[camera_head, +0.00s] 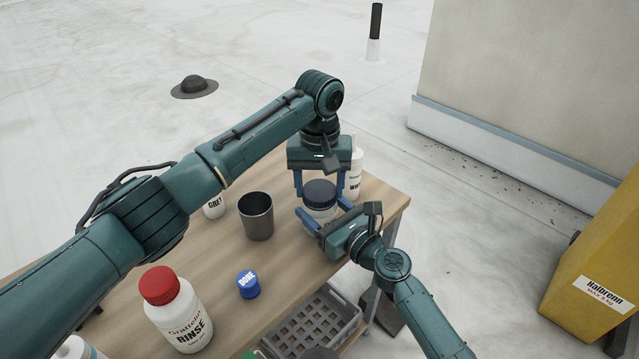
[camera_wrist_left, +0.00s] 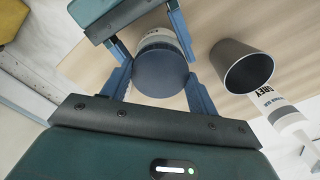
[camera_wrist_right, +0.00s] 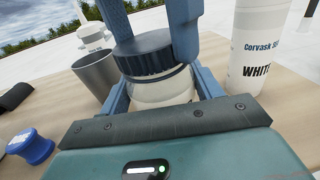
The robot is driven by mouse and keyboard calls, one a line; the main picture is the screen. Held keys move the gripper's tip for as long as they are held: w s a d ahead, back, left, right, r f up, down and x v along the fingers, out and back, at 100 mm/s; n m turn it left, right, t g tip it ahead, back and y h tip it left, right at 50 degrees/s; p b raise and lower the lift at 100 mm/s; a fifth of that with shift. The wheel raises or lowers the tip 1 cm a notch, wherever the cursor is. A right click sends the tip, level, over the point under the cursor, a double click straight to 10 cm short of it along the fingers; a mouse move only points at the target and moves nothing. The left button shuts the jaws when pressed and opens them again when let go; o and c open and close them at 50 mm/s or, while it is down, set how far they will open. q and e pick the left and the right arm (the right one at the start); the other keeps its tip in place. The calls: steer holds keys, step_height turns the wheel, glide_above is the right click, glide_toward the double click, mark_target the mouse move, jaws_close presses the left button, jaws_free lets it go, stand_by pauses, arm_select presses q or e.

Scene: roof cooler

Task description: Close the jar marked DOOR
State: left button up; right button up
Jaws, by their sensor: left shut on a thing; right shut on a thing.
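A jar (camera_head: 322,213) with a pale body and a dark blue lid (camera_head: 319,192) stands at the far right part of the table. No DOOR marking can be read on it. My left gripper (camera_head: 320,201) reaches down from above and is shut on the lid, one finger on each side, as the left wrist view (camera_wrist_left: 160,80) shows. My right gripper (camera_head: 326,218) comes in from the near side and is shut on the jar's body below the lid. In the right wrist view the lid (camera_wrist_right: 150,52) sits on top of the jar (camera_wrist_right: 163,88); whether it is screwed tight cannot be told.
A dark cup (camera_head: 256,217) and a GREY bottle (camera_head: 214,206) stand left of the jar. A WHITE bottle (camera_head: 356,172) stands close behind it. A blue DONE piece (camera_head: 248,284) and a red-capped RINSE bottle (camera_head: 180,312) are nearer. A grey crate (camera_head: 318,322) is by the table's front edge.

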arm_select(q)
steer(key=m, duration=0.8)
steer(key=shift+m, duration=0.3)
steer(key=m, duration=1.2)
steer(key=shift+m, duration=0.4)
steer(key=m, duration=0.7)
steer(key=o, duration=1.2)
steer(key=shift+f, duration=0.1)
step_height(320, 180, up, 12)
steer(key=shift+r, duration=0.1)
